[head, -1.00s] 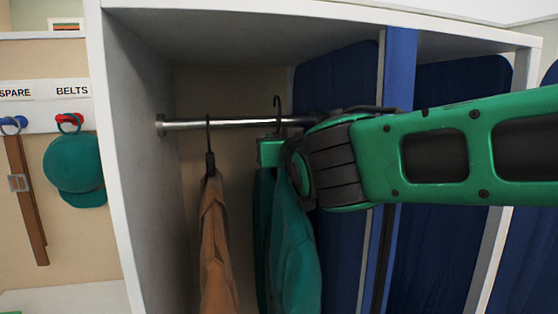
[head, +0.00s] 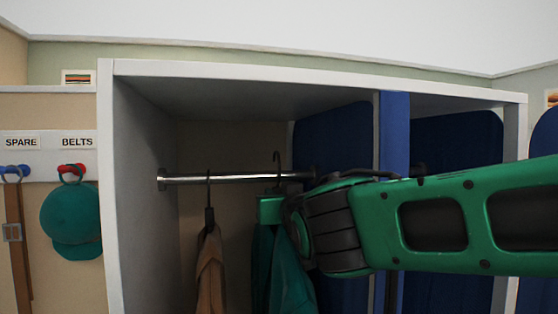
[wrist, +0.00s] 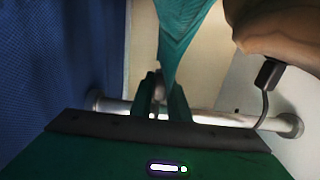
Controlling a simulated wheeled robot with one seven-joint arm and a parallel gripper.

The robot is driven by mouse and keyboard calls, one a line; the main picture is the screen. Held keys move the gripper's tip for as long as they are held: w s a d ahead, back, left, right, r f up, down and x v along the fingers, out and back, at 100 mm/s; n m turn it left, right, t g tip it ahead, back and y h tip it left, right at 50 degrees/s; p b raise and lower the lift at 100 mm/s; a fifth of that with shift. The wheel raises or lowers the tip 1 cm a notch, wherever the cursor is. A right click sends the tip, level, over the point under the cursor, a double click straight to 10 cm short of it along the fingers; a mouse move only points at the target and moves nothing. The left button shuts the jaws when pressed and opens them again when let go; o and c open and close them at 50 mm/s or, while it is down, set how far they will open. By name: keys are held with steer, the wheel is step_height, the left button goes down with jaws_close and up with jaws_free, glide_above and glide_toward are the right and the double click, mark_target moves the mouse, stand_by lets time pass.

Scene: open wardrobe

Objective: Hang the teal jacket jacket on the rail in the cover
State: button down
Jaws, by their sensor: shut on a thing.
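The teal jacket (head: 290,285) hangs below my gripper (head: 270,210) inside the open wardrobe, and its lower part is out of frame. Its dark hanger hook (head: 277,160) rises above the metal rail (head: 240,179); I cannot tell whether the rail bears it. In the wrist view, my gripper (wrist: 160,98) is shut at the top of the teal jacket (wrist: 182,35), with the rail (wrist: 215,118) close by. My gripper hides part of the hanger.
A brown jacket (head: 210,270) hangs on the rail to the left. A blue panel (head: 335,140) stands to the right. A teal cap (head: 70,215) and a brown belt (head: 17,250) hang on pegs outside, left of the wardrobe wall (head: 112,200).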

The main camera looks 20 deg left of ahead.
steer(key=shift+f, duration=1.85)
steer(key=c, duration=1.7)
jaws_free()
steer(key=shift+o, duration=0.4)
steer(key=shift+f, duration=0.15)
steer(key=v, duration=1)
steer(key=shift+s+d, duration=0.25)
steer(key=shift+d, duration=0.05)
